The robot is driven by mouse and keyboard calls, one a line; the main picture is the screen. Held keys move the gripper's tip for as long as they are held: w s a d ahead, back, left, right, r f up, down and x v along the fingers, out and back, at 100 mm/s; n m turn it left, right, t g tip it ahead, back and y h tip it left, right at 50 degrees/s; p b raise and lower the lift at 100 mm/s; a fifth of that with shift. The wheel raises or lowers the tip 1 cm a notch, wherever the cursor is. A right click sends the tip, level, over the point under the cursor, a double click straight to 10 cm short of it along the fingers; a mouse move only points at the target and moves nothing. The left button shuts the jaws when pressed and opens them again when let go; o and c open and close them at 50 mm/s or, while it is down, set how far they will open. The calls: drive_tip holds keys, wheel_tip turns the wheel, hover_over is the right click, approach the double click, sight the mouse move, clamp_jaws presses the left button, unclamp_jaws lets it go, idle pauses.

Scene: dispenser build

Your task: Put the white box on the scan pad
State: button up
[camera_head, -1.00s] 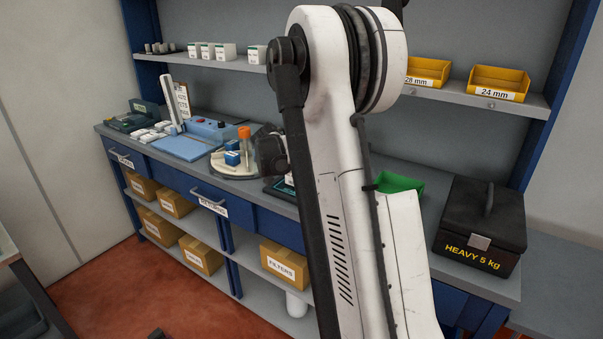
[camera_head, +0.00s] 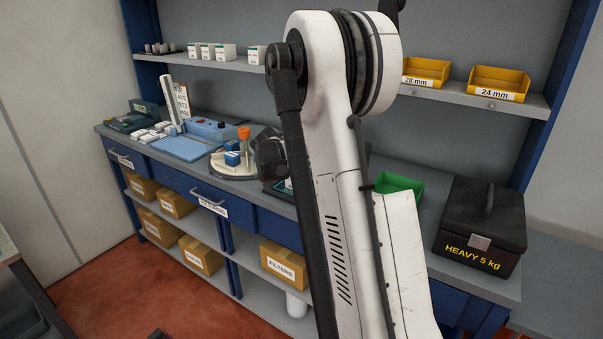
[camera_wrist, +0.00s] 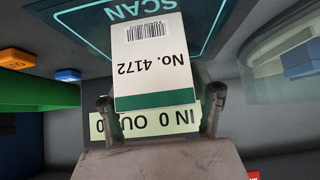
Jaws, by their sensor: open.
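The white box (camera_wrist: 152,60), with a barcode, "No. 4172" and a green band, is large in the wrist view. It lies over the dark scan pad (camera_wrist: 205,25), whose teal outline and "SCAN" lettering show around its far end. My gripper (camera_wrist: 160,100) is open, with one finger at each side of the box's green-banded near end. Whether the fingers touch the box cannot be told. In the head view, my arm hides the box and most of the dark scan station (camera_head: 274,186); my gripper cannot be made out there.
A display reading "IN 0 OU" (camera_wrist: 150,121) sits below the box in the wrist view. In the head view, a round tray (camera_head: 232,169) with blue items stands left of my wrist. A green bin (camera_head: 400,186) and a black heavy case (camera_head: 480,228) stand to the right.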

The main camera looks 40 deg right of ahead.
drive_tip(key=s+a+r+n+y, duration=0.1)
drive_tip(key=s+a+r, duration=0.1)
drive_tip(key=a+r, duration=0.3)
drive_tip(key=s+a+r+n+t, duration=0.1)
drive_tip(key=s+a+r, duration=0.2)
drive_tip(key=a, duration=0.3)
drive_tip(key=s+a+r+n+y, duration=0.1)
drive_tip(key=s+a+r, duration=0.1)
drive_tip(key=a+r, duration=0.3)
drive_tip(key=s+a+f+n+t+y, duration=0.1)
drive_tip(key=s+a+n, duration=0.5)
drive_tip(key=s+a, duration=0.6)
drive_tip(key=s+a+f+n+t+y, duration=0.1)
drive_tip(key=s+a+n+y, duration=0.4)
drive_tip(key=s+a, duration=0.6)
drive_tip(key=a+n+t, duration=0.1)
drive_tip(key=a, duration=0.2)
drive_tip(key=shift+s+a+f+t+y, duration=0.3)
drive_tip(key=shift+s+a+f+t, duration=0.05)
drive_tip(key=shift+a+f+t, duration=0.05)
